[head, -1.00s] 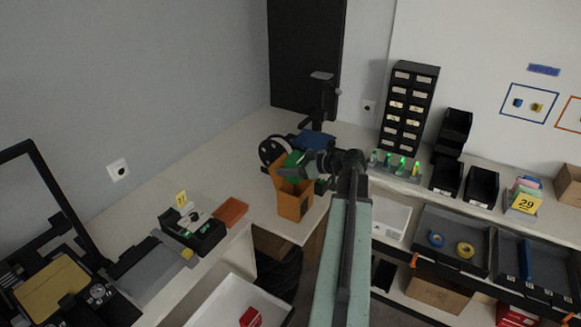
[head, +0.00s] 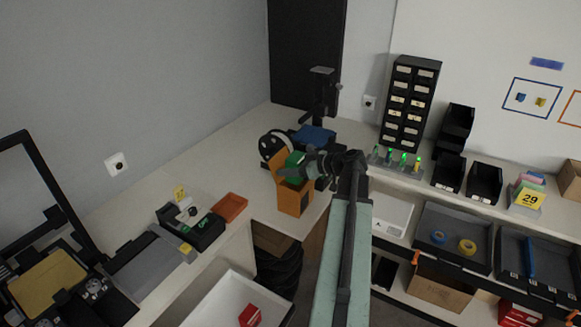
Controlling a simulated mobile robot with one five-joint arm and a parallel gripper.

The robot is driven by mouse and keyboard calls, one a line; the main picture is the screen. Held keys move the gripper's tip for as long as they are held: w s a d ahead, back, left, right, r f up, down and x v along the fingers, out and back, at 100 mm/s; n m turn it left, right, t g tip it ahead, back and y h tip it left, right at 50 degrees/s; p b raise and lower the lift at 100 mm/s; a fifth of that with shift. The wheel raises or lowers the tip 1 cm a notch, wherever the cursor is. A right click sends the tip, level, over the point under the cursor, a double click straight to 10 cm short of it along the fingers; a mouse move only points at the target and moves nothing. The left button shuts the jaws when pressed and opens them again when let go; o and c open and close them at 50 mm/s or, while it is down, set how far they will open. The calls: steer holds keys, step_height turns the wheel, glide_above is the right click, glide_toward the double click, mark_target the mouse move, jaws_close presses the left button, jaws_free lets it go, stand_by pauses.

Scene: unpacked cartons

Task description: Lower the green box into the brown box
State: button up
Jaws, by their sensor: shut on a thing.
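The brown box (head: 293,199) looks orange-brown and stands upright on the white counter near its inner corner, with a raised flap at its back left. The green box (head: 294,161) is at the top of the brown box, partly hidden by my gripper. My gripper (head: 302,169) reaches in from the right, above the brown box's opening, and is shut on the green box. I cannot tell how much of the green box is below the rim.
A black reel (head: 274,146) and a black stand with a blue base (head: 316,134) are just behind. An orange tray (head: 230,207) and a black bin (head: 191,229) lie to the left. A small-drawer cabinet (head: 409,104) stands at the back right.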

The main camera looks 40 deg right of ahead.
mark_target(291, 155)
steer(key=shift+f+b, duration=1.15)
steer(key=shift+f, duration=0.1)
steer(key=o, duration=1.5)
step_height(291, 155, up, 11)
steer(key=p, duration=1.1)
steer(key=shift+r, duration=0.15)
